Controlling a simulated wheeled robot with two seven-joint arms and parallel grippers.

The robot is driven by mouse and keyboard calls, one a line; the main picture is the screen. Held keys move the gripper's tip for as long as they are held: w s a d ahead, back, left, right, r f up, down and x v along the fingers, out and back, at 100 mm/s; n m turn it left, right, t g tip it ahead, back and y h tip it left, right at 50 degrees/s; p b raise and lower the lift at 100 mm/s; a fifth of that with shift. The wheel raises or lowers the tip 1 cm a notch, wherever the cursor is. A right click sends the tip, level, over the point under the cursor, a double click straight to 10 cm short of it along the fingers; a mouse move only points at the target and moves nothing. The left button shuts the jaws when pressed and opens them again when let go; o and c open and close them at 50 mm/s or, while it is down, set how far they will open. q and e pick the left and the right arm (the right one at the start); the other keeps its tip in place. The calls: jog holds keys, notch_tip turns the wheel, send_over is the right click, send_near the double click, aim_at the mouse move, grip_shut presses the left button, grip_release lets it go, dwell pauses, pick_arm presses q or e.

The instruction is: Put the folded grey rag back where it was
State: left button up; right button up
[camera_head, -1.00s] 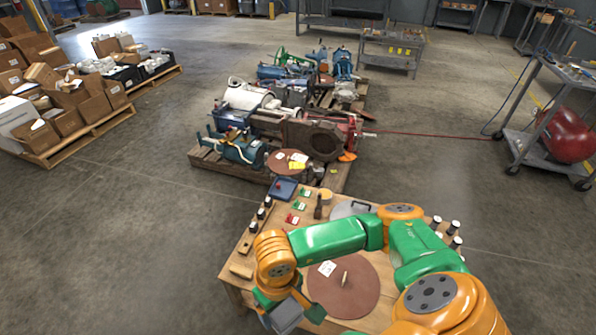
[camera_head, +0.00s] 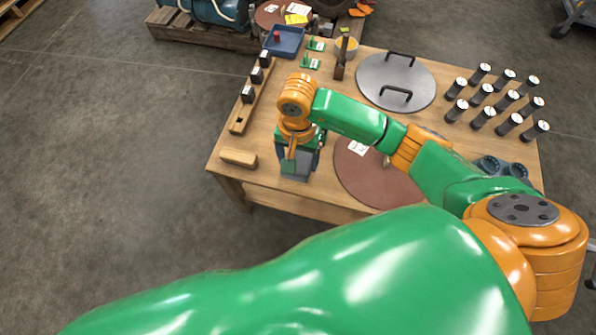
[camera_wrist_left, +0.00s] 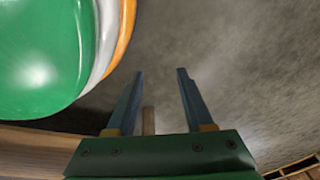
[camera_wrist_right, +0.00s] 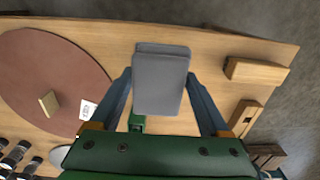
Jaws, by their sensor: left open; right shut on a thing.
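The folded grey rag (camera_wrist_right: 160,85) is between the fingers of my right gripper (camera_wrist_right: 160,76) in the right wrist view. Both fingers press on its sides, and it is held over the wooden table near its front edge. In the head view the rag (camera_head: 296,166) shows below the right gripper (camera_head: 299,155), left of the brown disc. I cannot tell how high it is above the tabletop. My left gripper (camera_wrist_left: 160,75) is open and empty in the left wrist view, with grey floor behind it. It is hidden in the head view.
The brown disc (camera_head: 375,180) bears a white label. A metal lid (camera_head: 396,80) with two black handles lies behind it. Several dark canisters (camera_head: 482,95) stand at right. A wooden block (camera_head: 239,158) lies at the front left corner, a slotted rail (camera_head: 239,124) behind it. A blue tray (camera_head: 283,41) sits far left.

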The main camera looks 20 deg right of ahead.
aim_at(298, 168)
notch_tip(298, 168, down, 4)
jog(key=shift+r+b, duration=0.1)
jog(key=shift+b, duration=0.4)
pick_arm(q)
jog(key=shift+w+d+f, duration=0.1)
jog(key=shift+w+d, duration=0.4)
jog(key=shift+w, duration=0.05)
pick_arm(e)
jog(key=shift+f, duration=0.3)
jog(key=shift+f, duration=0.15)
jog(key=o, duration=1.2)
jog(key=shift+c, duration=0.2)
jog(key=shift+r, duration=0.25)
notch_tip(298, 168, up, 12)
jog(key=p, duration=0.3)
pick_arm(q)
jog(key=s+a, duration=0.1)
jog(key=s+a+r, duration=0.1)
jog(key=shift+s+a, duration=0.2)
jog(key=shift+s, duration=0.2)
